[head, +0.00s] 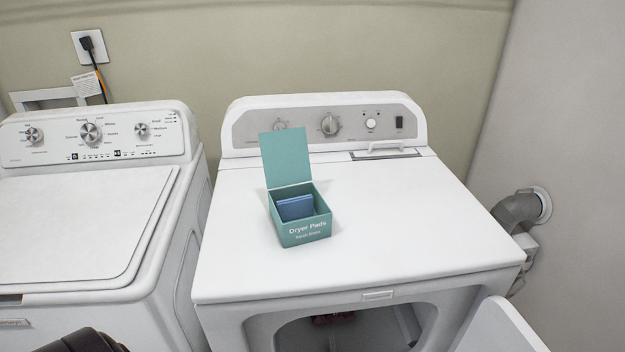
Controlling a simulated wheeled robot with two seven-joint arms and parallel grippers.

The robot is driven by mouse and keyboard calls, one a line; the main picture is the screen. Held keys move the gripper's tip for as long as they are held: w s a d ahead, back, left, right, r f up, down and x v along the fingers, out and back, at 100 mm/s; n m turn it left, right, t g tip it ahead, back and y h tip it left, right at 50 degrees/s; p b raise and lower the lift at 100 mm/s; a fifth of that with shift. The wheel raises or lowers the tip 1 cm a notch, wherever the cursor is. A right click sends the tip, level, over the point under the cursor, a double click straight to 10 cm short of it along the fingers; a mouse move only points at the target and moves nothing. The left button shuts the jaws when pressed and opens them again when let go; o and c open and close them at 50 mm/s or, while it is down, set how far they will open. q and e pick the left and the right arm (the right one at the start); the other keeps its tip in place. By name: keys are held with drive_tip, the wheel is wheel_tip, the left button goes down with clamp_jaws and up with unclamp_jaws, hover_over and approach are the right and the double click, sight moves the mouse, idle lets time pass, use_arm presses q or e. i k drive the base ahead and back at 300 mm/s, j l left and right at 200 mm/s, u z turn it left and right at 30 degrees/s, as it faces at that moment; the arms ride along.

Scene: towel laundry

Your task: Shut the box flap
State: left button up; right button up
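A small teal box (305,239) marked "Dryer Pads" stands on top of the white dryer (400,215), left of the middle. Its flap (286,158) is open and stands up nearly vertical at the back edge of the box. Blue pads (295,207) lie inside and show through the open top. Neither gripper's fingers can be seen. A dark rounded part at the bottom left edge appears to be part of my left arm. Nothing touches the box or its flap.
A white washer (75,220) stands to the left, with a narrow gap between it and the dryer. The dryer's control panel (325,124) rises behind the box. The dryer door (497,328) hangs open at lower right. The dryer top around the box is clear.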

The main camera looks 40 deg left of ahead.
sight(284, 154)
drive_tip(key=u, duration=1.25)
drive_tip(key=k+l+z, duration=0.25)
drive_tip(key=z, duration=0.15)
drive_tip(key=k+l+z, duration=0.45)
drive_tip(key=j, duration=0.1)
